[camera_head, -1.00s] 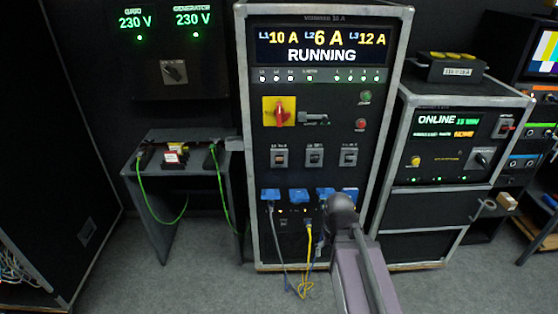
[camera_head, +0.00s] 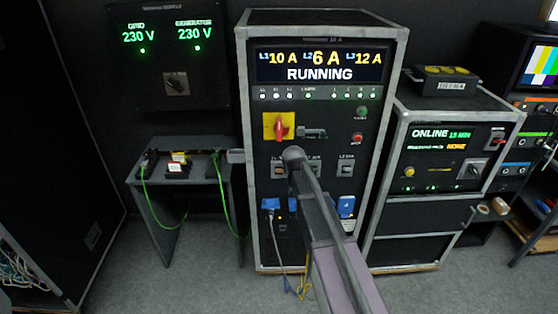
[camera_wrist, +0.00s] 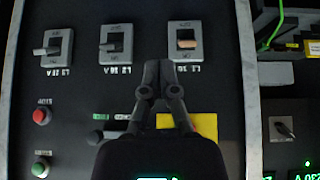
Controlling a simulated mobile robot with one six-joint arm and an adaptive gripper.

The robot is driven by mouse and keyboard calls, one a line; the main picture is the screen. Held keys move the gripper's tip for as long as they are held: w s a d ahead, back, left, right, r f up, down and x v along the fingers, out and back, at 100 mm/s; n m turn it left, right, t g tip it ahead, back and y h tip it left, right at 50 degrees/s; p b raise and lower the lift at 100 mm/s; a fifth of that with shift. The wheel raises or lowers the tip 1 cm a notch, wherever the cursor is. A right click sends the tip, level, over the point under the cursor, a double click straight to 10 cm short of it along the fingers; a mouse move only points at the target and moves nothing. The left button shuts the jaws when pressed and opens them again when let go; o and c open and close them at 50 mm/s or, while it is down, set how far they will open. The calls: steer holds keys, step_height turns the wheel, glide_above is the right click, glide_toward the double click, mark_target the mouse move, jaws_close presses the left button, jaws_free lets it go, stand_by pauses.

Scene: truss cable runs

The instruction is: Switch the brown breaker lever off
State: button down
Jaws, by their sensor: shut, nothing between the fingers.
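The brown breaker lever (camera_wrist: 187,43) sits in a grey frame on the black panel, at the top right of the upside-down wrist view. Its breaker (camera_head: 277,169) is the leftmost of three in the head view, partly covered by my arm. My gripper (camera_wrist: 162,70) is shut and empty. Its fingertips show just below and left of the brown lever in the wrist view, and I see no clear contact. In the head view my arm hides the fingers.
Two grey-lever breakers (camera_wrist: 112,46) (camera_wrist: 54,50) sit in the same row. A red rotary switch on a yellow plate (camera_head: 279,127) is above the row. Green and red buttons (camera_head: 357,138) are to the right. Blue plugs (camera_head: 346,205) are below.

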mark_target(279, 171)
steer(key=w+a+r+t+p, duration=0.1)
steer(key=w+a+r+t, duration=0.1)
steer(key=w+a+r, duration=0.2)
steer(key=w, duration=0.3)
steer(key=shift+a+r+p, duration=0.2)
steer(key=shift+p, duration=0.1)
steer(key=shift+w+f, duration=0.15)
steer(key=shift+w, duration=0.1)
steer(key=b+x, duration=0.2)
steer(key=x, duration=0.1)
steer(key=b+x, duration=0.6)
steer(key=x, duration=0.1)
steer(key=shift+s+a+f, duration=0.1)
steer(key=shift+s+f, duration=0.25)
steer(key=shift+f, duration=0.05)
steer(key=shift+s+f+b, duration=0.4)
steer(key=shift+f+b, duration=0.2)
steer(key=shift+b, duration=0.05)
steer(key=shift+s+f+b, duration=0.4)
steer(key=shift+f+b, duration=0.2)
steer(key=shift+s+f+b, duration=0.1)
steer(key=shift+f+b, duration=0.05)
steer(key=shift+b, duration=0.15)
steer(key=shift+s+a+f+t+b, duration=0.1)
steer(key=shift+s+f+t+b, duration=0.05)
steer(key=shift+t+b, duration=0.45)
steer(key=shift+s+b, duration=0.15)
steer(key=shift+b, duration=0.35)
